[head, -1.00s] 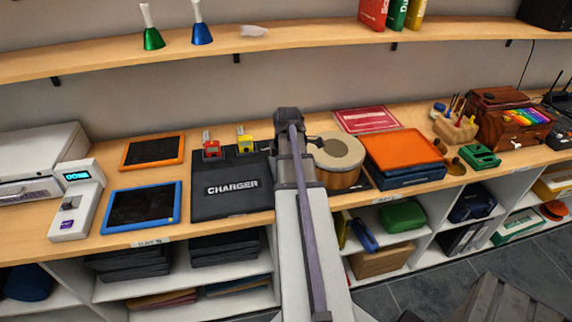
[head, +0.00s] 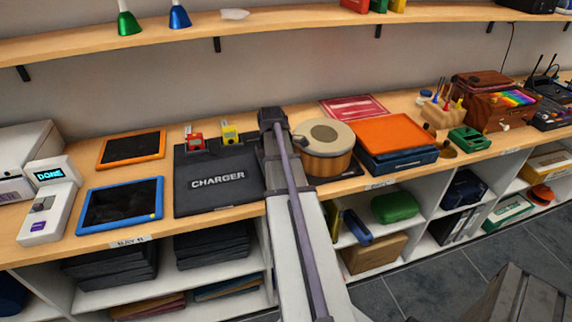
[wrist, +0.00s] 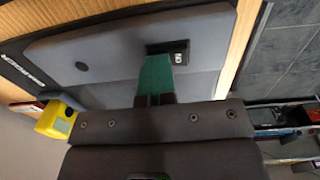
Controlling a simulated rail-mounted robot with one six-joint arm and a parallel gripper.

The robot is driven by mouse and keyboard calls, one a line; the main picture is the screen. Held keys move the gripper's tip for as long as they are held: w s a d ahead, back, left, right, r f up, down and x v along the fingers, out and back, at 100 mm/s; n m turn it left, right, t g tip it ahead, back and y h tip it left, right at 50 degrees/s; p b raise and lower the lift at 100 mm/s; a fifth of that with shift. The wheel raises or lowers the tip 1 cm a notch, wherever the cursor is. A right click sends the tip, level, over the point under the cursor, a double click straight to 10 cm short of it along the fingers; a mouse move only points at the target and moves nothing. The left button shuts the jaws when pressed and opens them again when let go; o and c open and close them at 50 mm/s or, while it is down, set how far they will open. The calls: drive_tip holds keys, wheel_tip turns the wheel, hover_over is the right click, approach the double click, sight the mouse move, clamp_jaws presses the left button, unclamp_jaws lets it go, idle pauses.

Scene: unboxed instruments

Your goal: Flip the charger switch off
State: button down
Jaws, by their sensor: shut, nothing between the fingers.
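The charger (head: 215,193) is a flat black unit lettered CHARGER on the bench in the head view. My arm covers its right side there. In the wrist view, a grey raised panel (wrist: 100,50) lies beside the charger's lettering. A small black rocker-like switch with a pale mark (wrist: 180,57) is set in that panel. My gripper (wrist: 155,62) is shut and empty, with its green fingertip right at the switch's edge. I cannot tell whether it touches, or which way the switch is set. The gripper is hidden in the head view.
A red block (head: 194,138) and a yellow block (head: 230,132) stand at the charger's back edge. A drum (head: 325,160) stands close to the right of my arm. A blue-framed tablet (head: 120,204) lies left. A white device (head: 48,212) shows DONE. A shelf (head: 290,35) runs above.

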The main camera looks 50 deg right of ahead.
drive_tip(key=shift+s+f, duration=0.15)
drive_tip(key=shift+f, duration=0.2)
drive_tip(key=shift+s+a, duration=0.1)
drive_tip(key=shift+s+a+f, duration=0.1)
drive_tip(key=shift+s+a, duration=0.3)
drive_tip(key=shift+s, duration=0.35)
wheel_tip(320, 180, up, 15)
drive_tip(key=w+d+p, duration=0.1)
drive_tip(key=w+p, duration=0.1)
drive_tip(key=p, duration=1.3)
